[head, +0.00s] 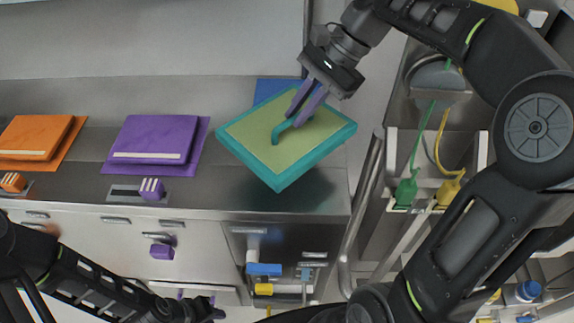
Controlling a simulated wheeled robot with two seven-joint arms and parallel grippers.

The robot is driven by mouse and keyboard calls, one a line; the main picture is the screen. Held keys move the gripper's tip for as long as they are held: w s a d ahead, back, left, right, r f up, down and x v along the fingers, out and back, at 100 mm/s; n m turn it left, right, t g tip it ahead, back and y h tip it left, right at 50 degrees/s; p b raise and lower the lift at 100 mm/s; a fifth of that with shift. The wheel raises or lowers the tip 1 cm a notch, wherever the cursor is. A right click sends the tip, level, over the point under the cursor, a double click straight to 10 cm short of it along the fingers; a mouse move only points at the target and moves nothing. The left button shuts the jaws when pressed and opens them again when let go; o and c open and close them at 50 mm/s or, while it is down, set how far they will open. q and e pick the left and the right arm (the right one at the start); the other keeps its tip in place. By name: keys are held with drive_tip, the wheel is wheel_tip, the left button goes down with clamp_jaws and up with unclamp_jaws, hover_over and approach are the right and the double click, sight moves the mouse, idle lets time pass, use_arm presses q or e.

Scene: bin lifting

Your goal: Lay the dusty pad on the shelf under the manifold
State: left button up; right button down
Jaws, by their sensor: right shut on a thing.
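A teal-edged pad (248,133) with a dull yellow-green top, which looks like the dusty pad, hangs tilted over the right end of the metal counter. My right gripper (301,108) is shut on the teal handle (276,133) on its top. Whether the pad touches the counter is hard to tell. My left gripper (205,308) is low at the bottom edge, well away from the pad, dark and partly cut off; its jaws are unclear. I cannot tell for certain which fixture is the manifold or which surface is the shelf under it.
An orange pad (38,132) and a purple pad (155,135) lie on the counter (90,95). A blue mat (268,87) shows behind the held pad. Blue and yellow valve-like parts (264,270) sit below. Green (406,190) and yellow connectors (449,188) hang at right.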

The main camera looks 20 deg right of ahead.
sight(302, 129)
drive_tip(key=shift+f, duration=0.1)
drive_tip(key=shift+f, duration=3.05)
drive_tip(key=shift+f, duration=1.9)
drive_tip(key=c, duration=1.5)
unclamp_jaws()
drive_tip(key=shift+o, duration=0.2)
drive_tip(key=shift+r, duration=0.1)
